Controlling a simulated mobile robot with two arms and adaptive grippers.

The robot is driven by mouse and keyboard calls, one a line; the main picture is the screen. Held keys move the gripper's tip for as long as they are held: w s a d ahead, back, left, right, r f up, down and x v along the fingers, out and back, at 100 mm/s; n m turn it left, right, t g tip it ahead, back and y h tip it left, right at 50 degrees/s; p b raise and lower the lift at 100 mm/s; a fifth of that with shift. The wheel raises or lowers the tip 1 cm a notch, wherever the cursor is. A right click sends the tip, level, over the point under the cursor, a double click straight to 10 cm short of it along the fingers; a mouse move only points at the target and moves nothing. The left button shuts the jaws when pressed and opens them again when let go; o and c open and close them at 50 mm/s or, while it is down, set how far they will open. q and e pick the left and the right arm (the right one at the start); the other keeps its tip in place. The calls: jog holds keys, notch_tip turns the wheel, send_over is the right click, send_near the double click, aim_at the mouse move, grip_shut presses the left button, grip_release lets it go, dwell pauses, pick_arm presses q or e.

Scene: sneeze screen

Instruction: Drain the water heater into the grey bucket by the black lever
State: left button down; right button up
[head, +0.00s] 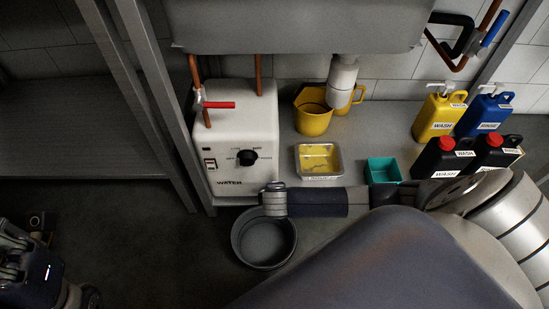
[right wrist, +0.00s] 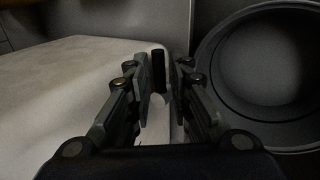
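The white water heater (head: 236,130) stands under the steel sink, with a black round knob (head: 245,157) on its front and a red-handled valve (head: 218,105) on its pipe. The round grey bucket (head: 264,240) is on the floor below the heater's front. My right gripper (head: 272,199) is low at the heater's front, above the bucket's rim. In the right wrist view its fingers (right wrist: 160,75) are apart, with the upright black lever (right wrist: 158,68) between the tips; gaps seem to show on both sides. In the head view the lever is hidden. My left gripper (head: 38,225) is at the far left; its fingertips are unclear.
A grey post (head: 172,110) stands left of the heater. Right of it are a yellow jug (head: 312,112), a steel tray (head: 319,160), a teal box (head: 383,171) and several labelled bottles (head: 440,118). Floor left of the bucket is clear.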

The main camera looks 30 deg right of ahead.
grip_shut()
